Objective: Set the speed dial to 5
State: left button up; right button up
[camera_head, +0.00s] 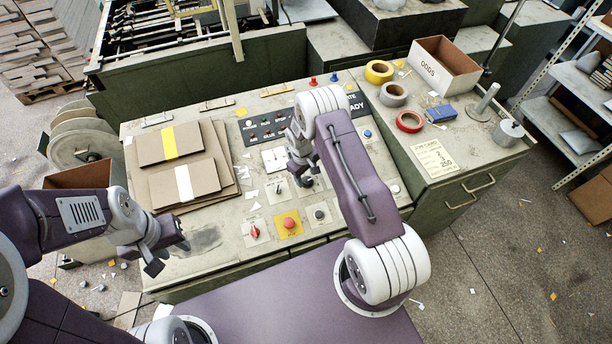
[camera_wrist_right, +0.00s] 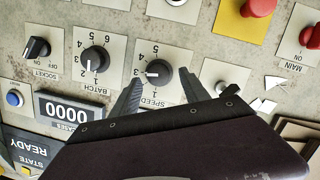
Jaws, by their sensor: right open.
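The speed dial (camera_wrist_right: 160,72) is a round black knob on a pale plate marked SPEED, seen upside down in the right wrist view. Its white pointer line points to the picture's left, near the 3; the 5 is at the top of its scale. My right gripper (camera_wrist_right: 160,90) is open, its two dark fingertips on either side of the dial's lower part. I cannot tell whether they touch it. In the head view my right gripper (camera_head: 300,168) is over the panel and largely covers the dial. My left gripper (camera_head: 168,256) is open and empty at the panel's front left.
The batch dial (camera_wrist_right: 93,59) and socket switch (camera_wrist_right: 37,47) are beside the speed dial. A small knob (camera_wrist_right: 222,86) is close on its other side. Red emergency button (camera_head: 289,223) and red main switch (camera_head: 255,232) are near the front.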

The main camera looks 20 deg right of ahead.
aim_at(307, 181)
jog(key=shift+d+f, duration=0.2)
jog(key=shift+f, duration=0.3)
jog(key=shift+d+f, duration=0.15)
jog(key=shift+f, duration=0.35)
jog(key=shift+a, duration=0.1)
jog(key=c, duration=0.4)
grip_shut()
